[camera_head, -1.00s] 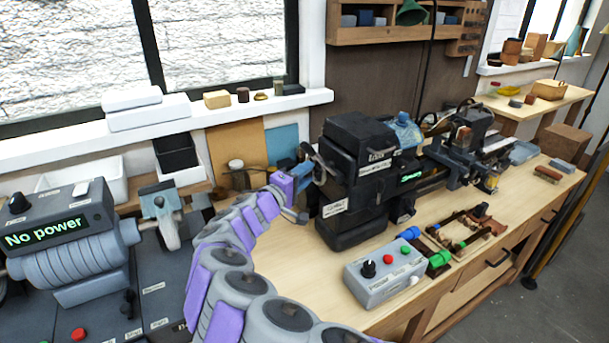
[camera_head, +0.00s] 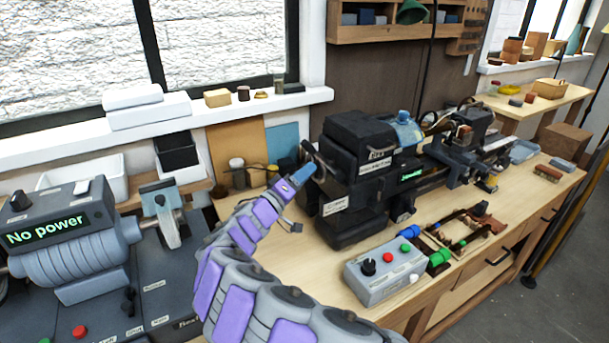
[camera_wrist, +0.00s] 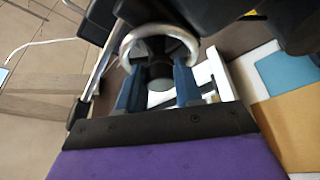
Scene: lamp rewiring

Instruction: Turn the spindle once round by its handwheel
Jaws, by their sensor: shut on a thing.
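The black lathe (camera_head: 350,180) stands on the wooden bench in the head view. Its handwheel (camera_head: 311,152) is at the left end of the headstock, seen nearly edge-on and partly hidden by my gripper (camera_head: 305,173). In the wrist view the handwheel's pale metal rim (camera_wrist: 128,46) curves above and around the fingertips. My gripper's two blue fingers (camera_wrist: 158,85) are shut on the handwheel, one on each side of a dark round part. The exact contact is partly hidden. The spindle inside the headstock is hidden.
A grey control box (camera_head: 385,272) with knob and buttons sits in front of the lathe. At left is a grey machine (camera_head: 75,245) reading "No power". Jars (camera_head: 237,172) and a blue board (camera_head: 283,145) stand behind my gripper. The bench's front right holds wooden fixtures.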

